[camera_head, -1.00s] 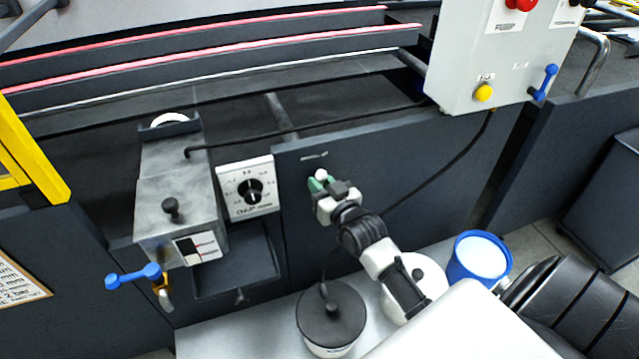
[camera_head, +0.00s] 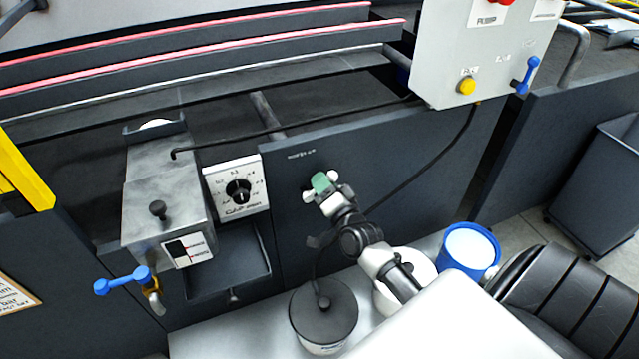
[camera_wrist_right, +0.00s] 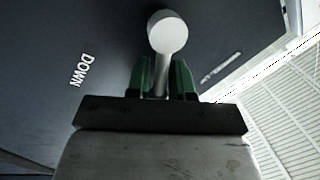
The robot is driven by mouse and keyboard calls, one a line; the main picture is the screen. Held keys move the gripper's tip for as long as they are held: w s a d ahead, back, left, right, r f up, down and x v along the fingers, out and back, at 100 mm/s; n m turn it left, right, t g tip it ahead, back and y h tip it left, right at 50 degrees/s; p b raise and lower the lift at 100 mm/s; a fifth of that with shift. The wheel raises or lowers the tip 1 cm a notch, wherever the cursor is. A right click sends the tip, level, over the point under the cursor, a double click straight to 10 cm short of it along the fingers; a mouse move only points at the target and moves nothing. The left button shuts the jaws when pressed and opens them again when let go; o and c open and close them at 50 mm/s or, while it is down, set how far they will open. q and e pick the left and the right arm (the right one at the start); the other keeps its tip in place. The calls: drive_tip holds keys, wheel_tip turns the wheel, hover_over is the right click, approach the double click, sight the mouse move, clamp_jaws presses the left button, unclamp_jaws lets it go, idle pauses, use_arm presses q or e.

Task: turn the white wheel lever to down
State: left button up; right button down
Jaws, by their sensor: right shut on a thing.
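The white wheel lever shows in the right wrist view as a round white knob (camera_wrist_right: 168,32) on a pale stem. The stem runs between the green fingers of my right gripper (camera_wrist_right: 164,78), which is shut on it. In the head view my right gripper (camera_head: 320,184) is at the dark panel, and a small white end, which looks like the lever's knob (camera_head: 308,197), shows at its lower left. The rest of the lever is hidden by the gripper. A printed DOWN label (camera_wrist_right: 82,70) is left of the knob in the wrist view. My left gripper is not in view.
A dial plate (camera_head: 238,190) and a grey metal box (camera_head: 165,215) with a blue-handled valve (camera_head: 122,281) are left. A dark-lidded pot (camera_head: 323,312) and a blue bucket (camera_head: 470,250) stand below. A grey control box (camera_head: 480,50) is upper right.

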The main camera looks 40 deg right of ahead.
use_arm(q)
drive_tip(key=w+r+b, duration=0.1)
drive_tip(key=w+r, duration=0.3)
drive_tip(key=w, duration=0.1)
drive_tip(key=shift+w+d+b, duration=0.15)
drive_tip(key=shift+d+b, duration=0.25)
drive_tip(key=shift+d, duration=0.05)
use_arm(e)
drive_tip(key=shift+s+d+f+m+h, duration=0.15)
drive_tip(key=shift+f+m+h, duration=0.25)
drive_tip(key=shift+m, duration=0.8)
drive_tip(key=shift+w+d+f+m+h, duration=0.1)
drive_tip(key=shift+d+f+m+h, duration=0.2)
drive_tip(key=shift+m, duration=0.9)
drive_tip(key=shift+s+d+f+m+h, duration=0.1)
drive_tip(key=shift+f+m+h, duration=0.35)
drive_tip(key=shift+m, duration=0.75)
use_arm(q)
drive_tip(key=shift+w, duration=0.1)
use_arm(e)
drive_tip(key=c, duration=1.3)
unclamp_jaws()
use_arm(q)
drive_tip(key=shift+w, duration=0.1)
use_arm(e)
drive_tip(key=v, duration=1)
drive_tip(key=shift+s+f, duration=0.15)
drive_tip(key=shift+s, duration=0.15)
